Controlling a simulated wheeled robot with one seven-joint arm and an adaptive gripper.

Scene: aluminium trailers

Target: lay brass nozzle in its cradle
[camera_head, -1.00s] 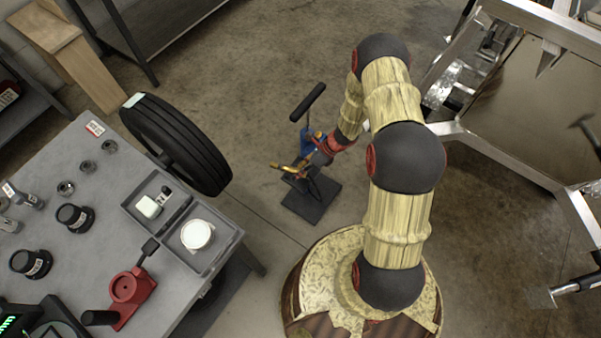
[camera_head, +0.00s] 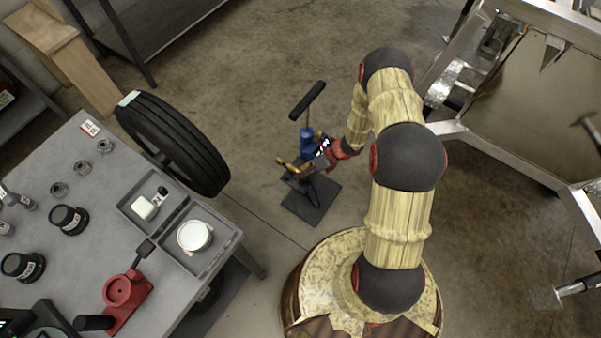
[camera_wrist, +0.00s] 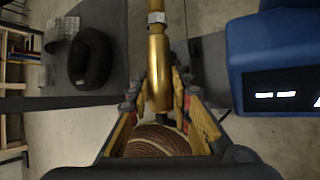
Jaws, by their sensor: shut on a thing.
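The brass nozzle (camera_wrist: 158,70) is a long golden tube with a silver collar near the top of the wrist view. My gripper (camera_wrist: 160,95) has its yellow fingers shut on it, one on each side. In the head view the nozzle (camera_head: 288,166) shows as a small yellow shape at the end of my gripper (camera_head: 316,165), in front of a blue pump (camera_head: 307,139). The pump also fills the right of the wrist view (camera_wrist: 285,60), apart from the nozzle. I cannot make out the cradle in either view.
The pump stands on a dark base plate (camera_head: 317,208) and has a black T-bar (camera_head: 307,100) above it. A grey workbench (camera_head: 75,190) with trays and tools is at left, beside a tyre (camera_head: 177,145). A metal trailer frame (camera_head: 515,165) is at right. Floor between is clear.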

